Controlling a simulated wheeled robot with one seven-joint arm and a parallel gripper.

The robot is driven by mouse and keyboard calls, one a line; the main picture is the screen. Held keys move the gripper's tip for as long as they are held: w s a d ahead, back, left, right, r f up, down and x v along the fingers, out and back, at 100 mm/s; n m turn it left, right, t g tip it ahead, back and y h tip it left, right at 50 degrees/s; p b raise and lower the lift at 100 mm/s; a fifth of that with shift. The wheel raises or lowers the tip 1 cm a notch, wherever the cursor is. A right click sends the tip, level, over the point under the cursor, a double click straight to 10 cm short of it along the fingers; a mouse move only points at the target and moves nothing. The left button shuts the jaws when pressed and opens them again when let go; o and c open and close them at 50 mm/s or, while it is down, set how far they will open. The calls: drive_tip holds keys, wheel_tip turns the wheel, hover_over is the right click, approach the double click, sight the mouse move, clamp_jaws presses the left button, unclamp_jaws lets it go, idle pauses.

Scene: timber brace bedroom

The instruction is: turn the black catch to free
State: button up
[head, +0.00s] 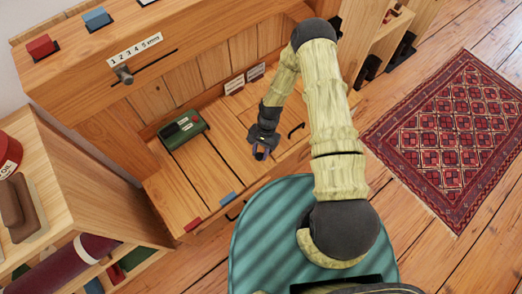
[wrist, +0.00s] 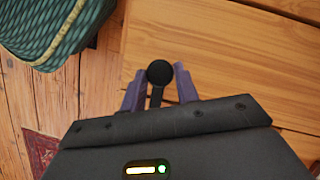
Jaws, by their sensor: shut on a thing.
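The black catch (wrist: 159,72) shows in the wrist view as a round black knob with a short black stem, over the pale wooden bench top (wrist: 200,50). The purple fingers of my gripper (wrist: 160,85) stand on either side of it and are shut on it. In the head view my gripper (head: 261,153) points down at the bench top (head: 205,170), near its front edge. It hides the catch there, and I cannot tell which way the catch is turned.
A patterned rug (head: 450,135) lies right.

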drive_tip(key=shift+w+d, duration=0.15)
drive_tip(key=shift+w, duration=0.25)
drive_tip(key=shift+n, duration=0.3)
drive_tip(key=shift+a+n+h, duration=0.35)
drive_tip(key=shift+n+h, duration=0.15)
drive_tip(key=shift+n, duration=0.7)
drive_tip(key=n+h, duration=0.2)
drive_tip(key=n, duration=0.3)
drive_tip(key=shift+a+n, duration=0.15)
drive_tip(key=shift+n, duration=0.15)
drive_tip(key=n+h, duration=0.1)
drive_tip(key=n, duration=0.1)
drive_tip(key=n+h+p, duration=0.1)
drive_tip(key=n, duration=0.2)
drive_tip(key=shift+s+a+r+t, duration=0.1)
drive_tip(key=shift+s+a+t, duration=0.05)
drive_tip(key=shift+t, duration=0.15)
drive_tip(key=shift+n+t+h+p, duration=0.3)
drive_tip(key=shift+n+p, duration=0.05)
drive_tip(key=shift+n, duration=1.05)
drive_tip(key=shift+s+n, duration=0.1)
drive_tip(key=shift+n, duration=0.5)
